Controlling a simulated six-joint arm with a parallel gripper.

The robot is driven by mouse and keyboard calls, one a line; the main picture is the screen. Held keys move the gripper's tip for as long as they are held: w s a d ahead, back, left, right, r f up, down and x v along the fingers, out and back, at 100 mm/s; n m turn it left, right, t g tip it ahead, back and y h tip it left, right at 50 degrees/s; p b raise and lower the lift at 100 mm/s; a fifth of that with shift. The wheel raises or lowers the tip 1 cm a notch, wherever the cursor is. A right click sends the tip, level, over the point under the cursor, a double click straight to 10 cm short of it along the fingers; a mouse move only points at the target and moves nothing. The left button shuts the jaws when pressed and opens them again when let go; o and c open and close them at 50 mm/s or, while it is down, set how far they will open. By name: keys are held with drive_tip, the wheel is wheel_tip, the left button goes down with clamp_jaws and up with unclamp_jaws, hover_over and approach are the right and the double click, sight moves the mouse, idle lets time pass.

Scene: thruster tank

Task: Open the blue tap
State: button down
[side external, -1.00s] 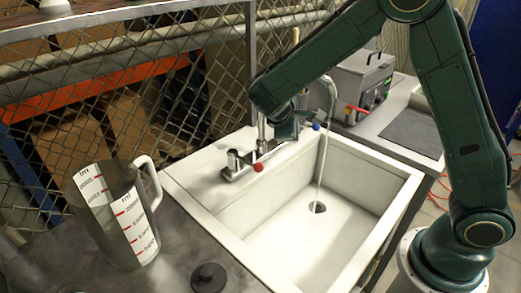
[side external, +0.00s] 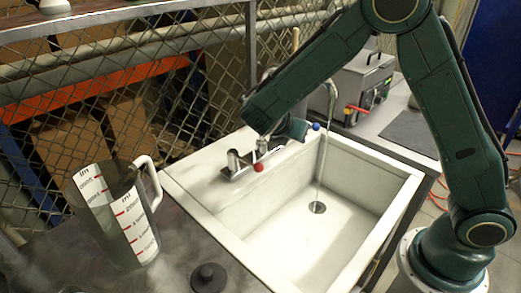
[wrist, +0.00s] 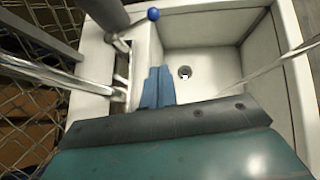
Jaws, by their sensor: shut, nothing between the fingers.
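The blue tap's round blue knob (side external: 316,126) is at the back of the white sink, right of my gripper. In the wrist view the blue knob (wrist: 153,14) is near the top edge, beyond my fingertips. My gripper (side external: 301,129) is low over the sink's back rim, close beside the knob; whether they touch is unclear. In the wrist view my blue-grey gripper (wrist: 159,70) has its fingers together, with nothing held. The tap body is partly hidden behind my arm. A thin water stream (side external: 320,165) falls from the spout (side external: 331,92).
The red tap knob (side external: 258,167) and metal fitting (side external: 238,165) are left of my gripper. The sink (side external: 235,225) is open below. A measuring jug (side external: 118,215) and black stopper (side external: 208,278) are on the left counter. A wire fence (side external: 190,100) is behind.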

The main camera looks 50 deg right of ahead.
idle(0.3)
approach(316, 125)
drive_tip(key=w+d+f, duration=0.1)
drive_tip(key=d+f, duration=0.2)
drive_tip(key=f, duration=0.3)
drive_tip(key=shift+d+f, duration=0.2)
drive_tip(key=shift+d, duration=0.2)
idle(0.3)
drive_tip(key=shift+w+d, duration=0.15)
drive_tip(key=shift+d, duration=1.65)
drive_tip(key=shift+a+r, duration=0.1)
